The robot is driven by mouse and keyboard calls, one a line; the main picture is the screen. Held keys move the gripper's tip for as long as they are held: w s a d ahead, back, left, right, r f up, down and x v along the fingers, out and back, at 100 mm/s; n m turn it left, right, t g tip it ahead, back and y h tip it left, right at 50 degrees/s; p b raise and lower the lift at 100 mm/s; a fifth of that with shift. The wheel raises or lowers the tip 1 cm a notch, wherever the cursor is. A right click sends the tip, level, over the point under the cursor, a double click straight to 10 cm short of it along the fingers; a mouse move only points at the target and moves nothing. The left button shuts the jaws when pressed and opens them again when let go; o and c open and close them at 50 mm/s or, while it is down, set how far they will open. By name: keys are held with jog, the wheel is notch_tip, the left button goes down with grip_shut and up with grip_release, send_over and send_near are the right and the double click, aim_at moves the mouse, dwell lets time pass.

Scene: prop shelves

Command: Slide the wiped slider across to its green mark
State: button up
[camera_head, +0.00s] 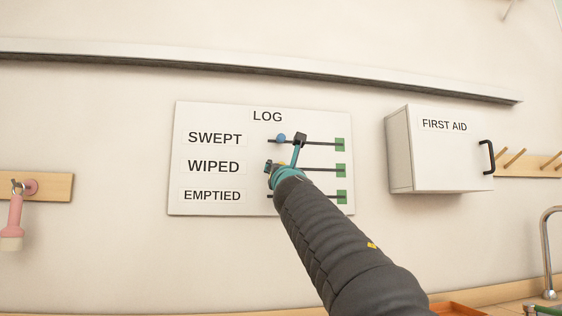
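The white LOG board (230,112) hangs on the wall with three rows: SWEPT, WIPED and EMPTIED. The WIPED rail (318,170) runs right to its green mark (341,171). The wiped slider's knob cannot be seen; my gripper and arm cover the left part of that rail. My gripper (284,152) is in front of the board at the left part of the WIPED row. Its fingers are spread, one tip up right near the SWEPT rail and one by the WIPED rail's left end. Whether it touches anything cannot be told.
The swept slider's blue knob (280,138) sits near the left of its rail, close beside my upper fingertip. The emptied knob is not visible behind my arm. A FIRST AID cabinet (432,160) juts out at right. A ledge (250,75) runs above the board.

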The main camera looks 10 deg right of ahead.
jog(key=shift+w+r, duration=0.15)
jog(key=shift+w, duration=0.2)
grip_shut()
jog(key=shift+d, duration=0.15)
jog(key=shift+d+p, duration=0.8)
jog(key=shift+d, duration=6.75)
